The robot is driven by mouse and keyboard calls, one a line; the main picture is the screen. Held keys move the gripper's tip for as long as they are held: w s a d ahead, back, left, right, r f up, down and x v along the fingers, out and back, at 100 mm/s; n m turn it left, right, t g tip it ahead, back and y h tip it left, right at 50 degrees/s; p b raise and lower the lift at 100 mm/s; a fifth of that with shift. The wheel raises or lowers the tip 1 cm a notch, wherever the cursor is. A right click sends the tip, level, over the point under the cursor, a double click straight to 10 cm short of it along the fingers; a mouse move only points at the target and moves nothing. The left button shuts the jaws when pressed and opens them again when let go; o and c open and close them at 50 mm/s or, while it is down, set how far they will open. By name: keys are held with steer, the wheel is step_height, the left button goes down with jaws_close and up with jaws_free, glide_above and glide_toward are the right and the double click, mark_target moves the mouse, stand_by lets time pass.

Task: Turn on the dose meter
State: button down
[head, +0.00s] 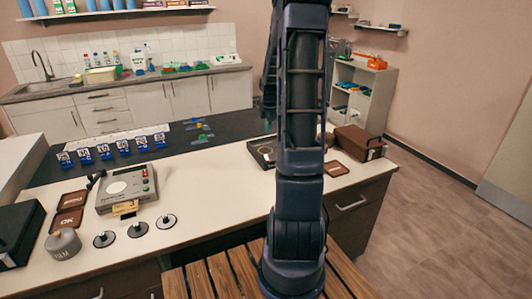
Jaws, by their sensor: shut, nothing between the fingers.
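The dose meter appears to be the grey box (141,192) on the white counter at left. It has a pale round disc on top and a red and a green button at its right end. Its small lettering is too blurred to read. A yellow tag sits at its front edge. My arm rises through the middle of the view. My gripper (268,122) seems to be the slim dark end beside the arm, partly hidden by it, shut and empty. It is well to the right of the grey box and apart from it.
Three small discs (138,229) and a grey cylinder (63,243) stand in front of the box. Brown cases (67,220) lie to its left. Several blue numbered stands (103,151) line the back. A dark tray (263,153) and brown box (357,143) are right. Counter between is clear.

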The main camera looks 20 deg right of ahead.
mark_target(266, 157)
stand_by(0.3)
steer(key=f, duration=0.4)
steer(key=w+f, duration=0.1)
steer(key=f, duration=0.4)
steer(key=w+f, duration=0.1)
steer(key=f, duration=0.4)
steer(key=shift+w+f+g, duration=0.1)
steer(key=shift+f+g, duration=0.05)
steer(key=shift+g, duration=0.15)
stand_by(0.3)
steer(key=shift+s, duration=0.85)
steer(key=shift+r, duration=0.2)
